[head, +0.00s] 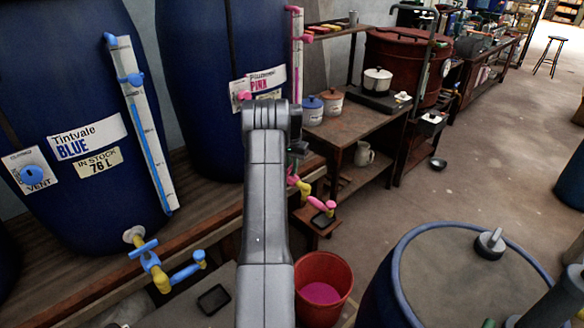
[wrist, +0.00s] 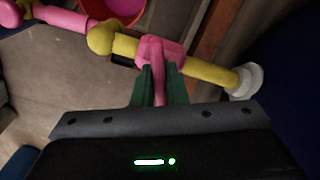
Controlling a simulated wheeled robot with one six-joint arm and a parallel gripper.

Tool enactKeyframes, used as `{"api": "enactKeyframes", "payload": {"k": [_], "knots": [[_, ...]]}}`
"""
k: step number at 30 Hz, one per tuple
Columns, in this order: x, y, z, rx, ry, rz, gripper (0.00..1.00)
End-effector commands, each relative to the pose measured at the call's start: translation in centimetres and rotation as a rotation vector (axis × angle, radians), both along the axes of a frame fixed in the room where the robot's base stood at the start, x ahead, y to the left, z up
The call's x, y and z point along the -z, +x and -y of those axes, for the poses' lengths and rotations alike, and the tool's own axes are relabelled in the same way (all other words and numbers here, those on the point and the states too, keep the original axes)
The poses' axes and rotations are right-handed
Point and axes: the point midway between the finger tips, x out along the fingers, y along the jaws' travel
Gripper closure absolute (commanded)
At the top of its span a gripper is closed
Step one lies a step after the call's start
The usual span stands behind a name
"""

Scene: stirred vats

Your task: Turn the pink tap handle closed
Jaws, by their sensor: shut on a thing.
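In the wrist view the pink tap handle (wrist: 158,62) sits on a yellow tap body (wrist: 208,69) and sticks out across it towards me. My gripper (wrist: 158,85) has its two dark green fingers shut on the handle, one on each side. The pink spout (wrist: 68,20) leads off to the upper left past a yellow joint. A white collar (wrist: 247,80) joins the tap to the dark vat. In the head view my arm hides part of the tap, and its pink spout (head: 328,206) shows just right of the arm. My fingers are mostly hidden there.
A red bucket (head: 338,270) with pink liquid stands on the floor below. The blue tap (head: 150,258) of the neighbouring vat is at lower left. A blue-rimmed drum (head: 400,255) stands at the right. A wooden bench (head: 340,130) with jars is behind.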

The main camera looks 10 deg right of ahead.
Motion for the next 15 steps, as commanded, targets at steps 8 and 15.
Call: {"api": "enactKeyframes", "payload": {"k": [8, 15], "knots": [[-0.15, 0.08, 0.02, 0.224, -0.001, 0.003, 1.00], [-0.17, 0.09, 0.02, 0.355, 0.000, 0.004, 1.00]]}}
